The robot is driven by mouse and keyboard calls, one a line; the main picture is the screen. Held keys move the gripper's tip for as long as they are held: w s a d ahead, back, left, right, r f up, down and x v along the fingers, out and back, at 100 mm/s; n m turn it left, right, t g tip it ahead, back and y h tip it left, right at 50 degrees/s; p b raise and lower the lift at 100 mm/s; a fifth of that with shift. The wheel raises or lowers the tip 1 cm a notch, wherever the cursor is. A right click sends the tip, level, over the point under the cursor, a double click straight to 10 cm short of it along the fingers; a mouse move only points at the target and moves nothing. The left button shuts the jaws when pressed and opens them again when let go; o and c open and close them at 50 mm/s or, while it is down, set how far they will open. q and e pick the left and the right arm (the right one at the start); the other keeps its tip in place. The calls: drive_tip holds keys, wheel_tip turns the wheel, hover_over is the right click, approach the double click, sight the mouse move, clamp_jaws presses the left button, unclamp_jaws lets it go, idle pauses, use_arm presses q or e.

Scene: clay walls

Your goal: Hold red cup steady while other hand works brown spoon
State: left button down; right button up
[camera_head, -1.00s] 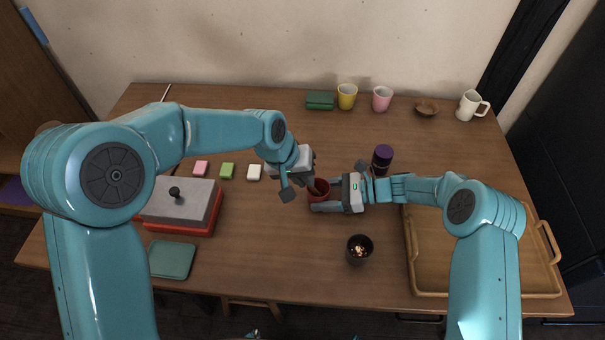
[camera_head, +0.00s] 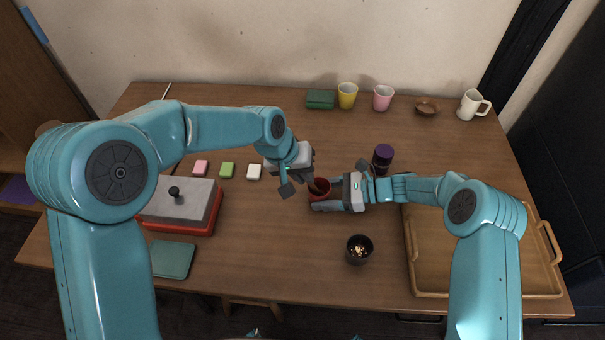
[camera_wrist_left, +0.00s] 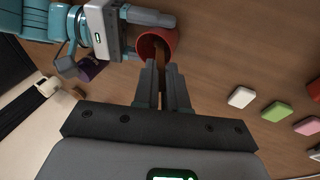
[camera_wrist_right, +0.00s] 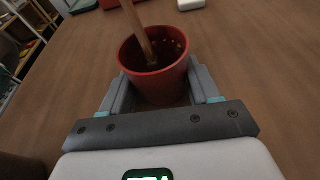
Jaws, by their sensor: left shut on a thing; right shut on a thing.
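The red cup (camera_wrist_right: 157,84) stands upright on the table, and my right gripper (camera_wrist_right: 155,92) is shut around its sides. The cup also shows in the head view (camera_head: 320,186) and in the left wrist view (camera_wrist_left: 168,38). The brown spoon (camera_wrist_right: 141,35) leans in the cup with its lower end inside the dark interior. My left gripper (camera_wrist_left: 166,88) is shut on the spoon's upper handle, above and to the left of the cup in the head view (camera_head: 304,184). The spoon's bowl end is hidden in the cup.
A wooden tray (camera_head: 480,293) lies right. A grey-and-red box (camera_head: 182,204) and small coloured blocks (camera_head: 227,170) lie left. Cups line the back.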

use_arm(q)
drive_tip(key=shift+s+a+r, duration=0.15)
drive_tip(key=shift+s+r, duration=0.05)
use_arm(e)
drive_tip(key=shift+s+a+r, duration=0.1)
drive_tip(key=shift+s, duration=0.05)
use_arm(q)
drive_tip(key=v, duration=0.6)
drive_tip(key=shift+r, duration=0.25)
idle(0.6)
drive_tip(key=shift+r, duration=2.5)
use_arm(e)
drive_tip(key=o, duration=0.9)
